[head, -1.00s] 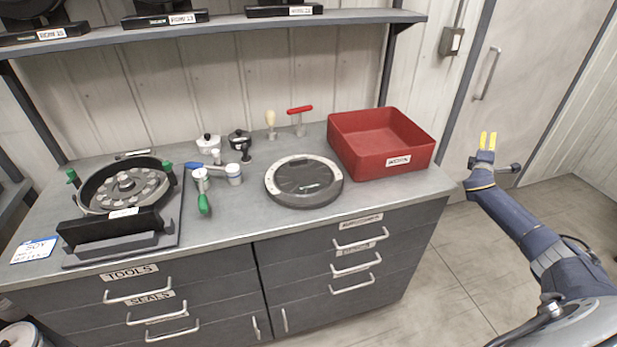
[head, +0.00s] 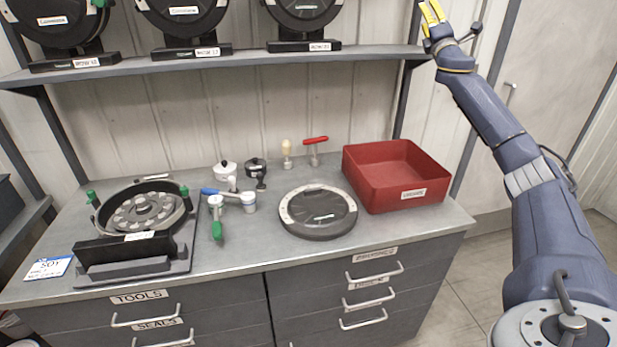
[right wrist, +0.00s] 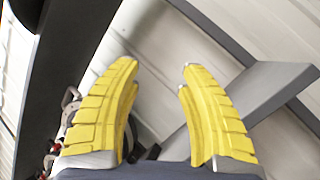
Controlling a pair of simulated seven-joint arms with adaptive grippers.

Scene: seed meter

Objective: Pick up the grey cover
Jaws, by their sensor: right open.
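A round dark grey cover (head: 318,209) with a paler marked rim lies flat on the workbench (head: 290,253), left of the red bin. Nothing touches it from above. My right gripper (head: 431,14) is raised high at the top of the head view, beyond the right end of the shelf and far above the cover. In the right wrist view its yellow fingers (right wrist: 160,75) are apart with nothing between them. The cover cannot be made out in that view. My left gripper is not in view.
The red bin (head: 372,189) stands right of the cover. A seed meter housing (head: 140,218) sits at the left, with small tools and pots (head: 226,180) between. A shelf (head: 240,62) holding several dark round units runs above the bench.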

